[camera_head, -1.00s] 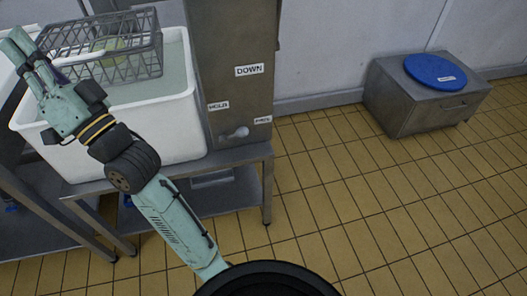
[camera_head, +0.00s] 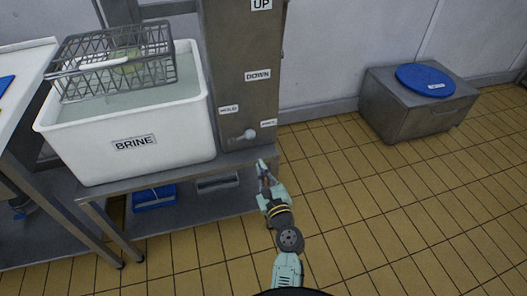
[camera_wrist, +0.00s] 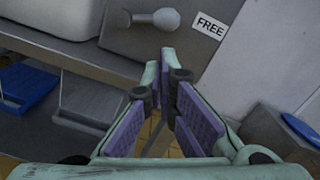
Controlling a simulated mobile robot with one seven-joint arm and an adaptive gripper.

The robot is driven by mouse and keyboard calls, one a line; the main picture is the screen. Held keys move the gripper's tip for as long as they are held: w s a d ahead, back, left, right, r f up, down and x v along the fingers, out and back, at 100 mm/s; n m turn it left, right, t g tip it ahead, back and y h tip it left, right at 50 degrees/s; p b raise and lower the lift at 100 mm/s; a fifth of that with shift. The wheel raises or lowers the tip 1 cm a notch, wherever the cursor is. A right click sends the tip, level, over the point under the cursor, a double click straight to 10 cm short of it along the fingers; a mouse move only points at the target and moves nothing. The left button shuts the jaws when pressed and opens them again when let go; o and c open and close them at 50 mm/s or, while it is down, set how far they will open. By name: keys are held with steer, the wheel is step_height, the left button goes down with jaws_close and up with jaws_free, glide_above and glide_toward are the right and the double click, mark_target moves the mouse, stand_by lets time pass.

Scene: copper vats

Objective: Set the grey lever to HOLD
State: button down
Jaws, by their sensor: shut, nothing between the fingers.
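The grey lever (camera_head: 248,134) is a short rod with a round knob, low on the front of the metal cabinet (camera_head: 236,60). Its knob points right, towards the FREE label (camera_head: 268,123); the HOLD label (camera_head: 228,109) is up and left of it. In the wrist view the lever (camera_wrist: 165,19) shows at the top, left of the FREE label (camera_wrist: 210,26). My gripper (camera_head: 262,164) is shut and empty, below and slightly right of the lever and apart from it. Its fingers (camera_wrist: 168,62) point towards the cabinet in the wrist view.
A white BRINE vat (camera_head: 130,152) with a wire basket (camera_head: 115,62) stands left of the cabinet on a metal bench (camera_head: 170,180). UP (camera_head: 261,4) and DOWN (camera_head: 258,75) labels are higher on the cabinet. A metal box (camera_head: 418,110) with a blue lid stands right; the floor between is clear.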

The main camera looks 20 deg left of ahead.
mark_target(245, 137)
steer(key=shift+s+d+f+m, duration=0.1)
steer(key=shift+d+f+m, duration=0.2)
steer(key=shift+d+f, duration=0.15)
steer(key=shift+a, duration=0.1)
steer(key=shift+p+x, duration=0.9)
steer(key=shift+x, duration=4.1)
